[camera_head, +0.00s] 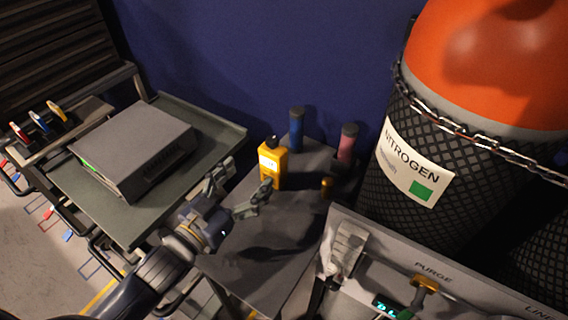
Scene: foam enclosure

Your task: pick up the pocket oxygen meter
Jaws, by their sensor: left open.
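A yellow upright box-like object (271,160) with a dark top and a pale label stands on the small dark table; it appears to be the pocket oxygen meter, though its details are too small to read. My left gripper (247,179) is open, with its two fingers spread, just left of and in front of the yellow object. One fingertip overlaps its lower front edge in the picture; I cannot tell whether they touch. Nothing shows between the fingers. My right gripper is not in view.
A blue cylinder (296,130), a pink cylinder (347,146) and a small orange-yellow item (327,187) stand on the dark table (262,245). A chained nitrogen cylinder (428,155) and a purge panel (455,278) stand right. A cart (219,138) with a grey box (132,146) is left.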

